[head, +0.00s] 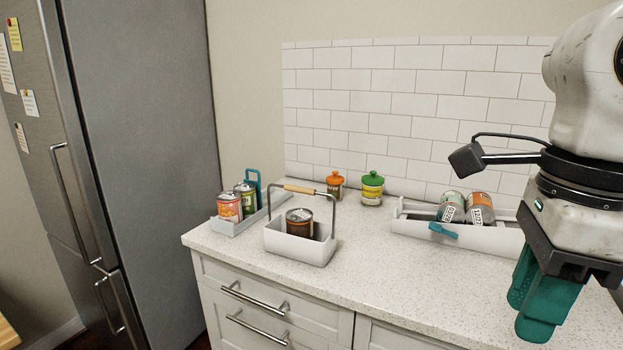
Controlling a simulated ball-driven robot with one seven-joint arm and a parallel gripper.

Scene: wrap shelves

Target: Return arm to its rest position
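My arm comes down at the right edge of the head view, with its white and black wrist above the counter. My gripper (538,297) hangs from it with green fingers pointing down over the right part of the counter. One finger overlaps the other in this view, so the gap between them is hidden. No object shows at the fingertips.
The speckled counter (400,285) is clear at its front middle. A white carrier (300,248) with a wooden handle holds a dark can (299,222). A tray (232,227) with cans stands left; a white rack (455,240) with tilted cans stands near the gripper. Two lidded jars (372,190) stand behind.

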